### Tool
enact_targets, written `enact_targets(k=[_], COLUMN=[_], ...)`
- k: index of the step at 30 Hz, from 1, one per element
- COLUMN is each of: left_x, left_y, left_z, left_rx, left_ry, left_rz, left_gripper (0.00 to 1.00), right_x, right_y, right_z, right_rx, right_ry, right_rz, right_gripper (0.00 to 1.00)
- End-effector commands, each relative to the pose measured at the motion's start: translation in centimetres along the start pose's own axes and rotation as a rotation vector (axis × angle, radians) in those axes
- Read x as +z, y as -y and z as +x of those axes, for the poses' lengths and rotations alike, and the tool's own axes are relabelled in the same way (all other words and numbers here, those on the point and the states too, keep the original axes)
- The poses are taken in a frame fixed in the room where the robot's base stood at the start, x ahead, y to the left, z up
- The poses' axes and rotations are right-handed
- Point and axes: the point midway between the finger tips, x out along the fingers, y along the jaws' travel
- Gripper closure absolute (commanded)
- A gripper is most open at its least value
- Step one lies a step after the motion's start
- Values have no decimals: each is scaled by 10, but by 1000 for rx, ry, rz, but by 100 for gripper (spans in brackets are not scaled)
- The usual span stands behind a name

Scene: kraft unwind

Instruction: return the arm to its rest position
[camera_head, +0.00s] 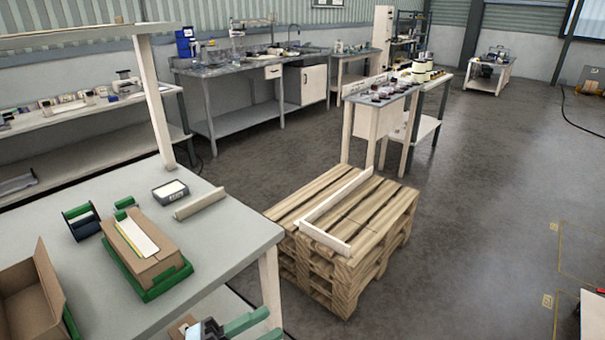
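My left gripper (272,323) shows at the bottom edge, just beyond the front corner of the grey packing table (225,245). Its two green fingers point right and stand apart, with nothing visible between them. The bottom edge cuts off part of it, and the rest of the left arm is mostly out of view. My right gripper is not in view.
A stacked wooden pallet (345,260) stands right of the table.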

Motion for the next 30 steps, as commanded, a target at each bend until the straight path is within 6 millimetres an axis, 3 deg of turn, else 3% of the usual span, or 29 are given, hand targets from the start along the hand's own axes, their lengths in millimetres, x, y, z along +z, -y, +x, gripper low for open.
enact_targets(k=[5, 10, 14, 18, 24, 30], left_x=[25, 33, 15, -21, -62, -73], left_y=[-36, -95, -149, -197, -233, -240], left_z=[-48, -120, -182, -237, -280, -288], left_rx=[-141, -213, -233, -229, -214, -209], left_ry=[380, 763, 1045, 1286, 1477, 1518], left_rz=[-332, -653, -892, -1101, -1273, -1311], left_gripper=[61, 61, 61, 61, 61, 61], right_x=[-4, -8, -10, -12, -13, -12], right_y=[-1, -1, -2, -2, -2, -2], right_z=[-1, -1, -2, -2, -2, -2], right_rx=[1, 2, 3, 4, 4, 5], right_ry=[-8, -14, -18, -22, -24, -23], right_rz=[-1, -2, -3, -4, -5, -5], right_gripper=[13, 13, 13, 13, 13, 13])
